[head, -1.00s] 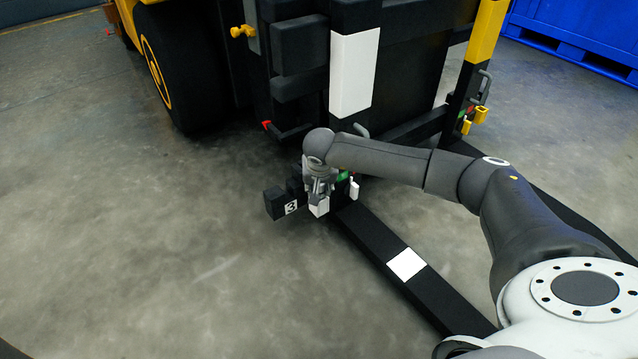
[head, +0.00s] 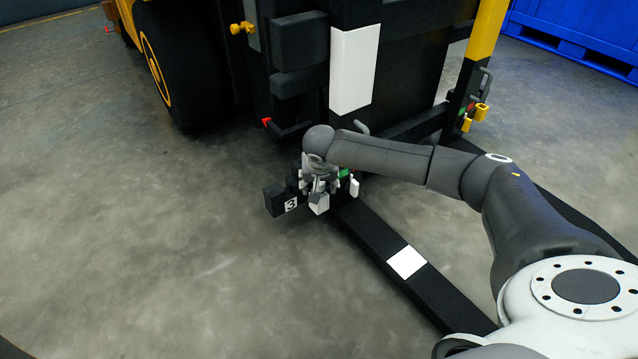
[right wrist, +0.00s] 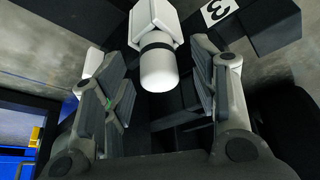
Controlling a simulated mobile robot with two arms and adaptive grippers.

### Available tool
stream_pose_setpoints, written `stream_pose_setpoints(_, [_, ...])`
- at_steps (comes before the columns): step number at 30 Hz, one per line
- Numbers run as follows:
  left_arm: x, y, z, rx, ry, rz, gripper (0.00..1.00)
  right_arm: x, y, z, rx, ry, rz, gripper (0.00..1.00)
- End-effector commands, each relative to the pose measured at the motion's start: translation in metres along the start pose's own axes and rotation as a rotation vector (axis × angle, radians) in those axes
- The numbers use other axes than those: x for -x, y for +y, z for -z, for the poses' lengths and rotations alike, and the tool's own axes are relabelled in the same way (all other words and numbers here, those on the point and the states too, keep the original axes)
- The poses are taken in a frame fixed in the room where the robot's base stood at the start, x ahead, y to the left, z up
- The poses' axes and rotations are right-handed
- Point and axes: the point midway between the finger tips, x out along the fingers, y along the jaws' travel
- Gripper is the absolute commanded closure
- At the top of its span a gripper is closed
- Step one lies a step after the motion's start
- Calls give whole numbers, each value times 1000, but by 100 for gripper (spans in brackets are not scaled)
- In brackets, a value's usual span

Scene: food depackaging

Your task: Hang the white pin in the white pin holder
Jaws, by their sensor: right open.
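A white pin (right wrist: 158,68) with a rounded end and a dark band shows in the right wrist view. It sticks out of a white square block (right wrist: 152,18), which looks like the white pin holder; how deep the pin sits is hidden. The white block also shows in the head view (head: 319,205), just under my right gripper (head: 318,190). In the right wrist view my right gripper (right wrist: 160,95) is open, with its fingers on either side of the pin and a visible gap to each. My left gripper is out of view.
A black block with a "3" label (head: 290,205) is beside the holder. Another white piece (head: 354,187) and a green piece (head: 343,173) are close on the right. A black beam (head: 370,235) runs along the floor. Open floor (head: 180,280) lies to the left.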

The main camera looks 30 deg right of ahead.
Motion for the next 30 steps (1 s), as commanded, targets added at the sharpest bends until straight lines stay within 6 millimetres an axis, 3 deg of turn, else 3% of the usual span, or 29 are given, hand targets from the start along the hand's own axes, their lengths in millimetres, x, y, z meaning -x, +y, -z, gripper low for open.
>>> stream_pose_setpoints(15, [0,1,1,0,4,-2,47,94,0,1,1,4,1,46])
stream_pose_setpoints(21, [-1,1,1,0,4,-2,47,109,0,0,0,2,0,46])
stream_pose_setpoints(30, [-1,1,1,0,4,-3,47,110,0,0,-1,1,-1,46])
